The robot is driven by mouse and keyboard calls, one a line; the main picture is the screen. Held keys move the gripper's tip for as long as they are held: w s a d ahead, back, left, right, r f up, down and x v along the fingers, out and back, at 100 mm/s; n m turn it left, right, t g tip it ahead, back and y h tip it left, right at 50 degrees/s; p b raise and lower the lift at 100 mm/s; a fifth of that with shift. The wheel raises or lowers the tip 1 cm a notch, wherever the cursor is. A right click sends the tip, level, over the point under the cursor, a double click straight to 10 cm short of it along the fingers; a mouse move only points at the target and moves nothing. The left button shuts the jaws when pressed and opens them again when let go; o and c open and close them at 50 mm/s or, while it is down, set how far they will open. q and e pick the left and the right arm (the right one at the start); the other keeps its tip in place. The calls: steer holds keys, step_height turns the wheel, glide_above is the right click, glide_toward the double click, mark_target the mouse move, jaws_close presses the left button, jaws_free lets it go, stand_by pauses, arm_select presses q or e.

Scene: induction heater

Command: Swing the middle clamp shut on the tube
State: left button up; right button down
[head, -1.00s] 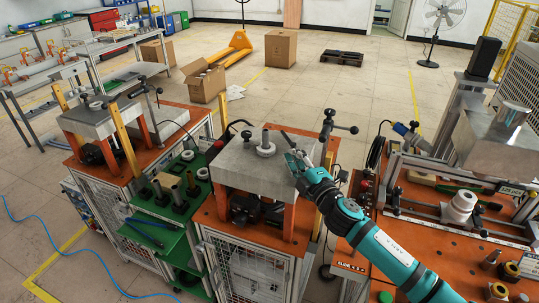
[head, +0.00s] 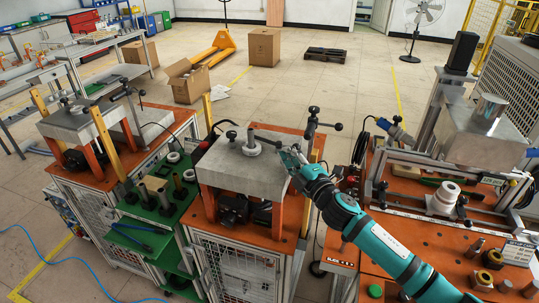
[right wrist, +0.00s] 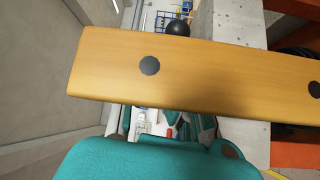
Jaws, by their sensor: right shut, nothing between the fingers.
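The middle station has a grey metal block (head: 225,168) on orange legs. A short upright tube (head: 250,137) with a pale ring (head: 251,150) around its foot stands on the block. The middle clamp's dark arm (head: 269,141) reaches from the right up to the tube; I cannot tell whether it touches. My right gripper (head: 287,156) is shut and empty over the block's right side, close to the clamp arm. In the right wrist view a yellow bar (right wrist: 215,72) with dark bolts crosses close in front and hides the fingertips. My left gripper is not in view.
A dark handle with ball knobs (head: 313,117) stands behind the block's right corner. A similar station with its grey block (head: 75,125) is at the left, beyond a green shelf (head: 140,205). An orange table (head: 430,240) with a fixture is at the right.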

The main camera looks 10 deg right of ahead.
steer(key=v, duration=1.2)
steer(key=shift+d, duration=0.1)
stand_by(0.4)
